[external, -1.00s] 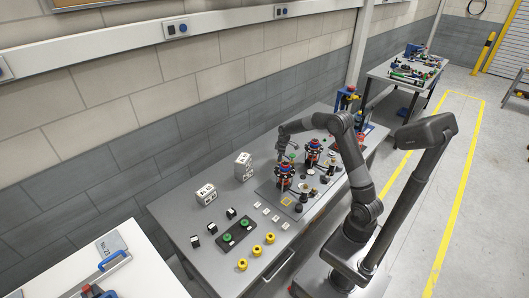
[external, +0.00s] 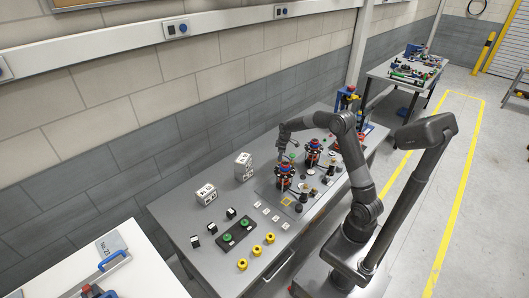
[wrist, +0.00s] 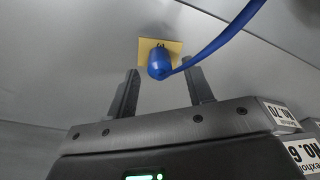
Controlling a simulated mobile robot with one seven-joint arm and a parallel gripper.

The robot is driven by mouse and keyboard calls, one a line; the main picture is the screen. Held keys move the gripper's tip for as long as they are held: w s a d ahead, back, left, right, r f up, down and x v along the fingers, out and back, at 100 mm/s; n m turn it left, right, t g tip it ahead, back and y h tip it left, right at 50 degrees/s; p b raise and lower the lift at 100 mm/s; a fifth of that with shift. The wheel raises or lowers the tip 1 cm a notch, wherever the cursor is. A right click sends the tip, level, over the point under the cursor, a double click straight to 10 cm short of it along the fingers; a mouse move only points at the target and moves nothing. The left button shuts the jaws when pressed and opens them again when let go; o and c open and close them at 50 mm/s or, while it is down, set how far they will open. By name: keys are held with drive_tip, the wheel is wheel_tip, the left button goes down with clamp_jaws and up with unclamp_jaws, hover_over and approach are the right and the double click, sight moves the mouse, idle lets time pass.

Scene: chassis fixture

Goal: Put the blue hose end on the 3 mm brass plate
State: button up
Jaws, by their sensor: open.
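The blue hose end (wrist: 159,66) is a rounded blue piece between my two fingers in the wrist view. It lies over a small yellow brass-coloured plate (wrist: 146,47) and covers its middle; whether it touches the plate is hard to tell. A dark mark shows at its far tip, too small to read. A blue hose (wrist: 222,46) runs from it toward the upper right. My gripper (wrist: 160,72) is open, with a finger on each side of the hose end and a gap to each. In the external view my gripper (external: 284,151) is low over the bench's far side, its fingertips unclear.
Red-and-blue round fixtures (external: 285,175) stand close to my gripper on the grey bench (external: 180,207). White blocks (external: 205,194), green buttons (external: 228,237) and yellow knobs (external: 256,251) sit at the left. In the wrist view, the grey surface around the plate is mostly clear.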

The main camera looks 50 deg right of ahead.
drive_tip(key=s+a+r+m, duration=0.1)
drive_tip(key=s+r, duration=0.3)
drive_tip(key=r, duration=0.4)
drive_tip(key=s+a+r, duration=0.2)
drive_tip(key=s+r, duration=0.1)
drive_tip(key=r, duration=0.5)
drive_tip(key=s+a+r+m+t+h, duration=0.1)
drive_tip(key=s+a+r, duration=0.1)
drive_tip(key=s, duration=0.4)
drive_tip(key=s+a+r+m+t, duration=0.1)
drive_tip(key=s+r, duration=0.2)
drive_tip(key=s, duration=0.3)
drive_tip(key=s+a+f+m+t, duration=0.1)
drive_tip(key=s+m, duration=0.1)
drive_tip(key=s, duration=0.7)
drive_tip(key=s+a+f+m+t, duration=0.1)
drive_tip(key=s+a, duration=0.1)
drive_tip(key=s, duration=0.6)
drive_tip(key=shift+s+f+m, duration=0.35)
drive_tip(key=shift+s+m, duration=0.05)
